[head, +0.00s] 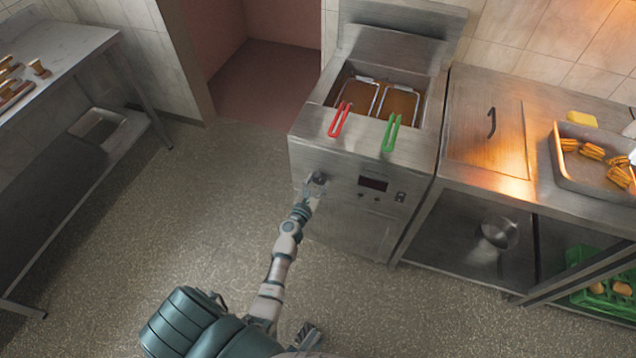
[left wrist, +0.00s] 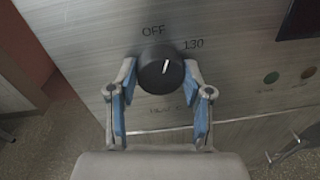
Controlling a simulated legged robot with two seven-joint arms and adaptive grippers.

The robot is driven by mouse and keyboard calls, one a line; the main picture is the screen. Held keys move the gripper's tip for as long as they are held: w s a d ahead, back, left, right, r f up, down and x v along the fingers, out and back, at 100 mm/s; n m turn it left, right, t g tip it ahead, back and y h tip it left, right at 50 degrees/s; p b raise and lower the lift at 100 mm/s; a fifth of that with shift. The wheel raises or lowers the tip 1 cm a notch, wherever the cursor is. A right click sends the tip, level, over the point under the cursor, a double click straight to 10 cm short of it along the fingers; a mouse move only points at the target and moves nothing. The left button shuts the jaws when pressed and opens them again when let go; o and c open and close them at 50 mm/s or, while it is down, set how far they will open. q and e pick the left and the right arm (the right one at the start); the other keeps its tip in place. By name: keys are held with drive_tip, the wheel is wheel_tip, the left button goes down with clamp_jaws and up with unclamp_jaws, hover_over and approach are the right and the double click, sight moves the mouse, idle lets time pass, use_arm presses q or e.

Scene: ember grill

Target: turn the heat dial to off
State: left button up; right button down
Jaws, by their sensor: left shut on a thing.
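The heat dial (left wrist: 161,70) is a round black knob with a white pointer mark, on the steel front of the fryer (head: 345,200). In the left wrist view, OFF is printed above it and 130 at its upper right. The mark points up and slightly right, between the two labels. My left gripper (left wrist: 160,85) is shut on the dial, with one blue-padded finger on each side. In the head view my left gripper (head: 316,186) covers most of the dial. A grey part at the bottom edge may be my right gripper (head: 308,336); its jaws are unclear.
Right of the dial are a dark display (head: 373,184) and small buttons. Red (head: 340,119) and green (head: 391,132) basket handles overhang the fryer front above. A steel counter with a food tray (head: 570,182) stands right. The floor at left is clear.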

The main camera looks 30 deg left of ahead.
use_arm(q)
drive_tip(key=shift+s+f+n, duration=0.15)
drive_tip(key=shift+f+n, duration=0.3)
drive_tip(key=shift+n, duration=1.55)
drive_tip(key=o, duration=1.1)
drive_tip(key=shift+f, duration=0.1)
drive_tip(key=shift+c, duration=0.2)
drive_tip(key=shift+o, duration=0.5)
drive_tip(key=shift+r, duration=0.2)
drive_tip(key=shift+s, duration=0.1)
drive_tip(key=s+d, duration=0.2)
drive_tip(key=s, duration=0.9)
drive_tip(key=shift+s, duration=0.2)
